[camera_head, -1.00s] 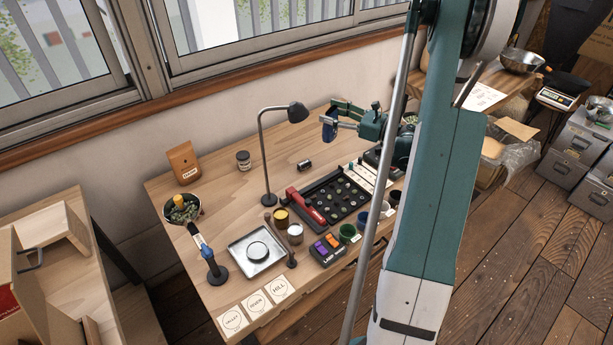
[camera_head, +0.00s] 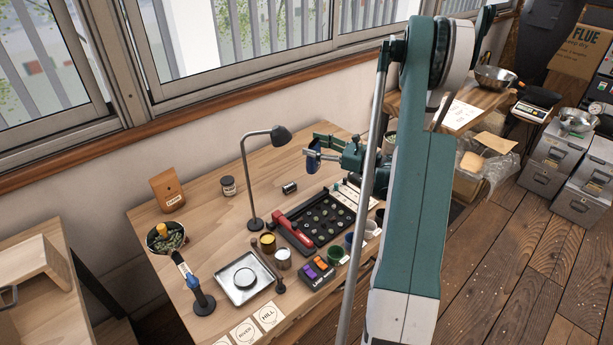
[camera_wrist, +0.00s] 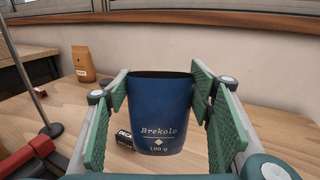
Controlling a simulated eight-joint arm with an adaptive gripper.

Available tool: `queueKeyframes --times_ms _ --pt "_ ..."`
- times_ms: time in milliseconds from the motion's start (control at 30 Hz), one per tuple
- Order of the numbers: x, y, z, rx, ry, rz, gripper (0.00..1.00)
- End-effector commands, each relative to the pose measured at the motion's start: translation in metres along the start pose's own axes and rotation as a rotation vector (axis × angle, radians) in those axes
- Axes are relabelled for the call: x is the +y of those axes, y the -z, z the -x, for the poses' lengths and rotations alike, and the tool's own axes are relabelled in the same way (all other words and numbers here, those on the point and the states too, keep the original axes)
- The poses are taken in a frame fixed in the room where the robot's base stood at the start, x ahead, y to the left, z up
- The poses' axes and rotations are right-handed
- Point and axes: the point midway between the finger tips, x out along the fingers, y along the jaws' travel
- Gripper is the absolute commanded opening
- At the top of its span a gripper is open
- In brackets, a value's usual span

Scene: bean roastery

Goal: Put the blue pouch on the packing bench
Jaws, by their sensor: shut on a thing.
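The blue pouch (camera_wrist: 160,110), labelled Brekolo 100 g, stands upright between the green pads of my gripper (camera_wrist: 160,88) in the wrist view. My gripper is shut on its sides. In the head view the pouch (camera_head: 312,160) shows small and dark blue, held by my gripper (camera_head: 320,150) over the back right of the near wooden bench (camera_head: 215,200). It looks raised above the top, but the gap is hard to judge. A second wooden bench (camera_head: 428,103) with a paper sheet stands further right, partly hidden by my arm. I cannot tell which is the packing bench.
Near the pouch are a desk lamp (camera_head: 281,137), a black tray of small cups (camera_head: 325,222) and a small black DECAF item (camera_wrist: 125,138). A brown bag (camera_head: 168,189) stands at the back left. A low table (camera_head: 35,262) is at far left.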

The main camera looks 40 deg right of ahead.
Motion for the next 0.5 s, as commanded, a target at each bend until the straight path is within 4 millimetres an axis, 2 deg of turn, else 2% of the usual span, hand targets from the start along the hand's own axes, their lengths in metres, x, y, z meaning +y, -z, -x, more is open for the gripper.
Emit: queueKeyframes --times_ms 300,500 --pt "0.0 0.042 0.0 0.0 0.0 0.0 0.46" --pt "0.0 0.049 0.0 0.0 0.0 0.0 0.46"
